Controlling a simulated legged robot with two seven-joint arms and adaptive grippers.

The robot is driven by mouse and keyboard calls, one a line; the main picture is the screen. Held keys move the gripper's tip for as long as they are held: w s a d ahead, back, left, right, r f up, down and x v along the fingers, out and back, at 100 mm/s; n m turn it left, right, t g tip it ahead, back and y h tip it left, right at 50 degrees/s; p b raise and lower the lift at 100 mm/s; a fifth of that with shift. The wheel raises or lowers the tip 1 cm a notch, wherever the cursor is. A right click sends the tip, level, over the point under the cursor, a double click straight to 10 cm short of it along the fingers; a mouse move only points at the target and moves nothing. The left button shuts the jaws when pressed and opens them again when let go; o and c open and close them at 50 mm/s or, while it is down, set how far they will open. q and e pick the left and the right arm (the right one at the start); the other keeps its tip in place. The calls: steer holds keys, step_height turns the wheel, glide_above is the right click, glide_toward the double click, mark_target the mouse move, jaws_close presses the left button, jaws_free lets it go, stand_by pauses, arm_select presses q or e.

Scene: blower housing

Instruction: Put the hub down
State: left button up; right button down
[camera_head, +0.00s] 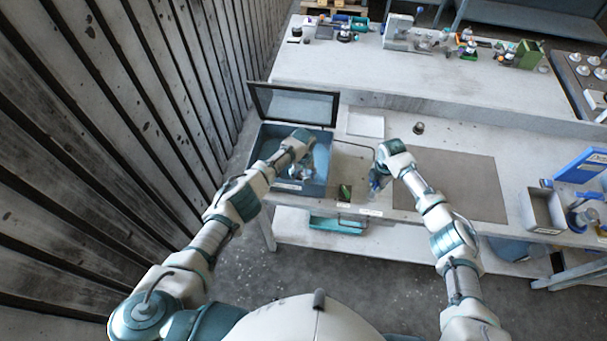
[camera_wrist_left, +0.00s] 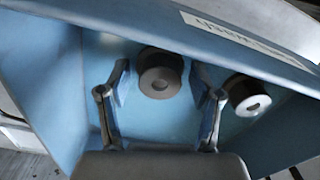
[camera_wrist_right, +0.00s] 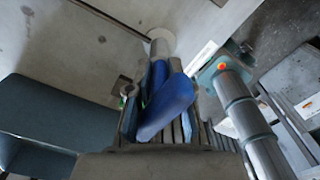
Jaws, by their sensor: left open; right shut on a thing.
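Two dark, round hub-like parts with lighter centres lie in the blue box (camera_head: 262,150). In the left wrist view, one part (camera_wrist_left: 160,75) stands beyond and between my fingertips, and the other (camera_wrist_left: 248,97) is to the right, near the box wall. My left gripper (camera_wrist_left: 160,88) is open inside the box, with clear gaps beside the nearer part.
The box has a dark-framed raised lid (camera_head: 293,104) at the back. A grey mat (camera_head: 460,180) lies clear to the right, with a small dark round part (camera_head: 419,128) behind it. A grey bin (camera_head: 543,210) stands farther right.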

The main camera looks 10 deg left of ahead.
mark_target(303, 175)
arm_select(q)
steer(key=shift+r, duration=0.1)
arm_select(e)
steer(key=shift+w, duration=0.1)
arm_select(q)
step_height(303, 175, up, 12)
arm_select(e)
steer(key=shift+r, duration=0.15)
stand_by(0.4)
